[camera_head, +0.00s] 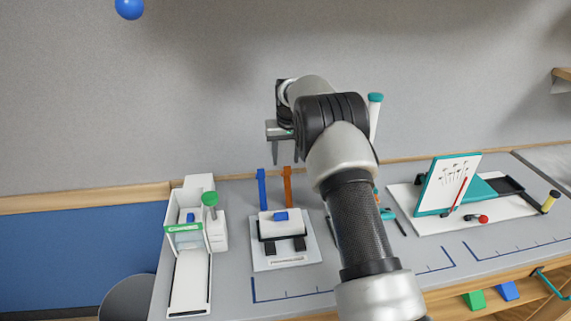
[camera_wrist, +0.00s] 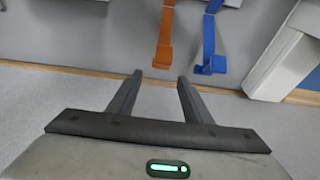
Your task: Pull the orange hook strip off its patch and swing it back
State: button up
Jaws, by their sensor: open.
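The orange strip (camera_head: 288,186) extends from behind the white board (camera_head: 262,265) toward the wall, right of a similar blue strip (camera_head: 262,188). In the wrist view the orange strip (camera_wrist: 167,32) ends in a small block-like tip, just beyond my fingertips and apart from them. The blue strip (camera_wrist: 209,40) is to its right there. My gripper (camera_head: 285,162) is open and empty, fingers pointing down, above and behind the strips in the head view; its fingers also show in the wrist view (camera_wrist: 160,76). I cannot make out a patch under the orange strip.
A white roll-like part with a blue block (camera_head: 280,216) sits on the board. Left stands a white device with a green knob (camera_head: 210,199). Right is a white panel with a teal frame (camera_head: 450,185). My arm hides the bench's middle. The wall is close behind.

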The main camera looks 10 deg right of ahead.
jog(key=v, duration=1.3)
jog(key=shift+r, duration=0.35)
jog(key=shift+f, duration=0.1)
